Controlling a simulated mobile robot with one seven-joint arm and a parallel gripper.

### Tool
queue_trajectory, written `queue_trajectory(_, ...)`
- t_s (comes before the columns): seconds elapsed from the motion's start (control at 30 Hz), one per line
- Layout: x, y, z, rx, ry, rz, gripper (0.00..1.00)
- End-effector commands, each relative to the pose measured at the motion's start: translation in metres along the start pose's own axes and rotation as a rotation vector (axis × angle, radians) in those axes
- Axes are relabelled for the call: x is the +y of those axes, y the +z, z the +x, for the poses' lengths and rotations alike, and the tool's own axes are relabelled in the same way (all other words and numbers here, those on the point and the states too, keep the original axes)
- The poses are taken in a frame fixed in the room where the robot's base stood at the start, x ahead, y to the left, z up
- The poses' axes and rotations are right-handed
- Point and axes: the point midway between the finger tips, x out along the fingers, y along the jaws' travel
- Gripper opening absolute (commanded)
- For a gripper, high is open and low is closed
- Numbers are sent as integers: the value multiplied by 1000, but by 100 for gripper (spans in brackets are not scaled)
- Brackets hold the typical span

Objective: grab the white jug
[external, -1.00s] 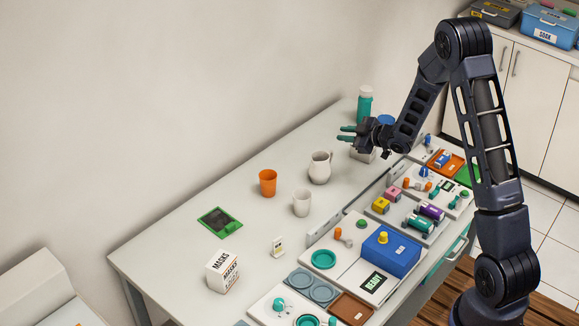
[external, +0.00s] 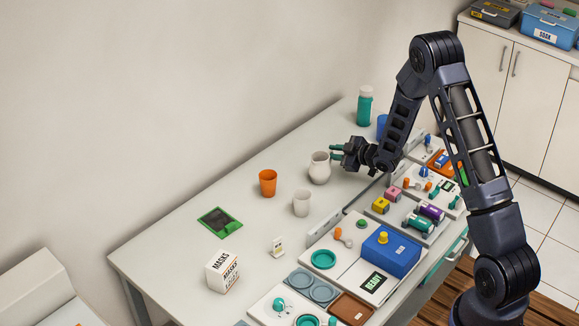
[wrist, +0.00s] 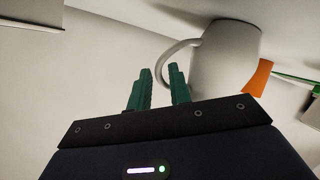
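The white jug (external: 320,170) stands upright on the table, beyond the white cup and right of the orange cup. In the wrist view the jug (wrist: 228,58) fills the upper right, with its curved handle toward my fingers. My gripper (external: 335,153) is just right of the jug at about its height. In the wrist view my gripper's two teal fingers (wrist: 160,72) are apart, with a gap between them. The lower end of the handle shows at this gap; whether the fingers touch it I cannot tell.
An orange cup (external: 268,183) and a white cup (external: 302,203) stand nearby. A teal bottle (external: 365,106) and a blue cup (external: 382,124) are behind my gripper. Trays with small items line the table's right side.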

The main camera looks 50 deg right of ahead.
Motion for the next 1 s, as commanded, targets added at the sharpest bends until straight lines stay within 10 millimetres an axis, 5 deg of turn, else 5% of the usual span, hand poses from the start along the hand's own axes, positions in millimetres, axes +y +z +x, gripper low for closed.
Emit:
queue_trajectory(0.3, 0, 0, 33, 0, 0, 1, 20)
queue_trajectory(0.53, 0, 0, 34, 0, 0, 1, 20)
queue_trajectory(0.67, 0, 0, 34, 0, 1, 1, 0)
queue_trajectory(1.0, 1, -1, 34, 1, 1, 1, 0)
